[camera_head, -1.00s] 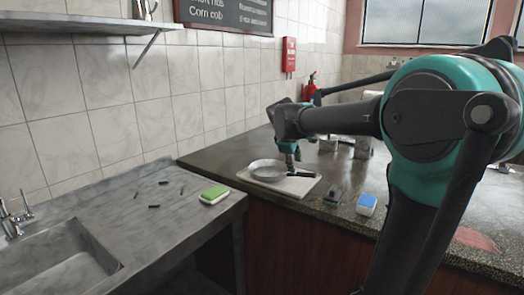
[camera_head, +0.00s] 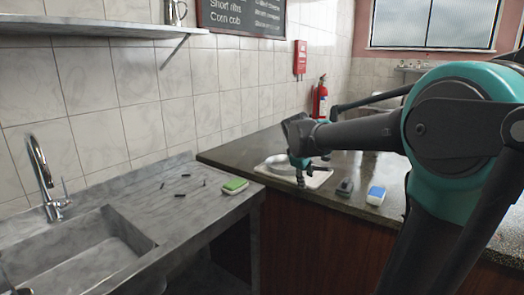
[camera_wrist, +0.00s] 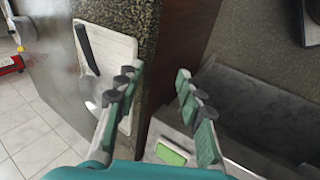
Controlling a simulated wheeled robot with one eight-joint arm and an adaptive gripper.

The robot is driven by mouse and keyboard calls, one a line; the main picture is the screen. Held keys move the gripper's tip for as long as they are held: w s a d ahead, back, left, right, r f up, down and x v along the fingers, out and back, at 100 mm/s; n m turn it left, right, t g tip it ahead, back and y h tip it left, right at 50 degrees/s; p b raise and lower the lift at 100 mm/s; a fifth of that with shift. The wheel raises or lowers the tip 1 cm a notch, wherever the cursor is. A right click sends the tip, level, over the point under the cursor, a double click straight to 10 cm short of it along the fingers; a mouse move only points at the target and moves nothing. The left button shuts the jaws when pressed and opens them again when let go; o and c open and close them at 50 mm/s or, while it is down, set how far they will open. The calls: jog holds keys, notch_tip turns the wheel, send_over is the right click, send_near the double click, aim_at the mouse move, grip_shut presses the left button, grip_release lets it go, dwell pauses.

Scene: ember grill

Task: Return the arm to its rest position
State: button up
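My arm reaches from the right edge of the head view toward the dark counter. My gripper (camera_head: 302,172) hangs in front of the white board (camera_head: 318,181) on that counter. In the wrist view my gripper (camera_wrist: 159,72) has its two teal fingers spread apart, with nothing between them.
A green-and-white sponge (camera_head: 235,186) lies on the grey sink counter (camera_head: 215,205) near several small dark pieces. A dark block (camera_head: 344,187) and a blue-and-white block (camera_head: 376,196) stand at the dark counter's front edge. A faucet (camera_head: 45,180) stands at left; a fire extinguisher (camera_head: 320,97) is behind.

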jog(key=s+d+f+m+y, duration=0.1)
jog(key=s+f+m, duration=0.4)
jog(key=s+f, duration=0.5)
jog(key=s+d+f+m+g+y, duration=0.1)
jog(key=s+f+m, duration=0.4)
jog(key=s+f, duration=0.5)
jog(key=s+d, duration=0.1)
jog(key=s, duration=0.2)
jog(key=shift+s+d+f+y, duration=0.2)
jog(key=shift+s+d+y, duration=0.1)
jog(key=shift+s+y, duration=0.1)
